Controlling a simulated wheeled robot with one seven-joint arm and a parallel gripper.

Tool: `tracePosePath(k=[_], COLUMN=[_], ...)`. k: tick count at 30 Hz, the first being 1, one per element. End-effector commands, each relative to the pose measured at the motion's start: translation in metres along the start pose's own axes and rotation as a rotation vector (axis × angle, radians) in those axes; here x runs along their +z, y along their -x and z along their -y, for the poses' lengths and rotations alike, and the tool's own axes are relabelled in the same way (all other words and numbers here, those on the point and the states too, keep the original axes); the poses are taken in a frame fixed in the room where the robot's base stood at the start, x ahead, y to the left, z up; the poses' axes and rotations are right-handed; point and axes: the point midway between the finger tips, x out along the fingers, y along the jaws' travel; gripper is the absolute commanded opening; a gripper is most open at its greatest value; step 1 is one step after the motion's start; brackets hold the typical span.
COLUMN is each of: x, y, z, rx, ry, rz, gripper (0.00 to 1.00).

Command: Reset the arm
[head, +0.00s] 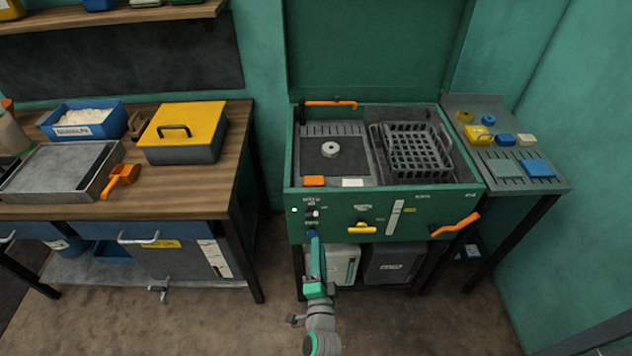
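My arm reaches up from the bottom middle of the head view, towards the front panel of a green open-lidded machine (340,231). My gripper (314,240) is at the panel's lower left, in front of or just below the small dark knobs (312,213). It is seen nearly edge-on, so I cannot tell whether its fingers are open or shut, or whether they touch the panel. A small blue part shows at its tip. I see nothing clearly held.
A wooden workbench (236,150) with a yellow-lidded box (185,122), blue bin (85,121) and orange scoop (121,178) stands left. The machine holds a grey basket (415,150); an orange handle (456,226) juts from its front. A side table (560,187) stands right. Floor in front is clear.

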Motion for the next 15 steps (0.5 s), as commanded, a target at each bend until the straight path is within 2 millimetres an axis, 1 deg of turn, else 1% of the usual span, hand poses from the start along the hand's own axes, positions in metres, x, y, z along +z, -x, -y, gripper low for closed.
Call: tracePosePath(k=[5, 8, 11, 14, 15], x=[0.000, 0.003, 0.006, 0.010, 0.011], y=[0.002, 0.015, 0.043, 0.081, 0.096], z=[-0.001, -0.006, -0.014, -0.021, -0.024], rx=[0.002, 0.012, 0.033, 0.058, 0.068], ry=[0.004, 0.034, 0.107, 0.212, 0.257], rz=[0.000, 0.000, 0.002, 0.006, 0.009], gripper=[0.27, 0.27, 0.27, 0.27, 0.27])
